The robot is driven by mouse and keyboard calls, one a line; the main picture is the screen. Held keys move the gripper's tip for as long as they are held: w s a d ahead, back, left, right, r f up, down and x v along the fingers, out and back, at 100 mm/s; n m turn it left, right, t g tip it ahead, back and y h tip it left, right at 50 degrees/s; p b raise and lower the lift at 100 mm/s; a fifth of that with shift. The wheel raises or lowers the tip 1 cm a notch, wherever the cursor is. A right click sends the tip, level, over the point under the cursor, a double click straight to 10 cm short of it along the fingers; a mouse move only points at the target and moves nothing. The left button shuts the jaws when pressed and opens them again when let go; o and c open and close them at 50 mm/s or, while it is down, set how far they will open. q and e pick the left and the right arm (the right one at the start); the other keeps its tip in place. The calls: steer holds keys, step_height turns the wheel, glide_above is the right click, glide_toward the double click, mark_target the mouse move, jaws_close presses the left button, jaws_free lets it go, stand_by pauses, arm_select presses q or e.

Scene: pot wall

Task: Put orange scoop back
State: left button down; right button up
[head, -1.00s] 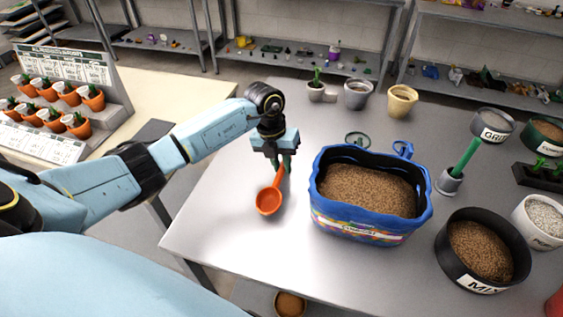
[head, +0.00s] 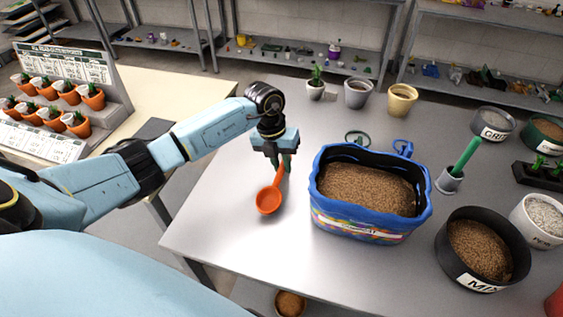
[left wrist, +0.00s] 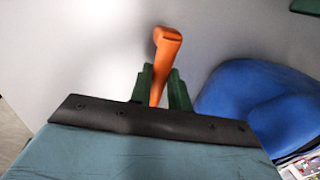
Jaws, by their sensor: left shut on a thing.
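The orange scoop (head: 268,200) is at the left of the blue tub, its bowl toward the table's front left. My left gripper (head: 282,163) is shut on the scoop's handle. In the left wrist view the orange handle (left wrist: 163,65) stands between the green fingers of my left gripper (left wrist: 159,90). I cannot tell whether the bowl touches the table (head: 215,215). The blue tub (head: 370,229) holds brown grainy mix and stands just right of the scoop, apart from it. My right gripper is not in view.
Behind the tub stand a small potted plant (head: 315,88), a grey pot (head: 357,93) and a cream pot (head: 402,100). A green-handled tool in a grey holder (head: 449,181), a black MIX bowl (head: 460,262) and a white pot (head: 537,222) are at right. The table's left part is clear.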

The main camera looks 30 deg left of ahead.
arm_select(q)
steer(key=shift+f+b, duration=0.45)
steer(key=shift+f, duration=0.3)
steer(key=c, duration=1.2)
jaws_free()
steer(key=shift+c, duration=0.2)
steer(key=shift+r, duration=0.15)
steer(key=v, duration=1.3)
steer(key=shift+p, duration=0.3)
steer(key=shift+r, duration=0.1)
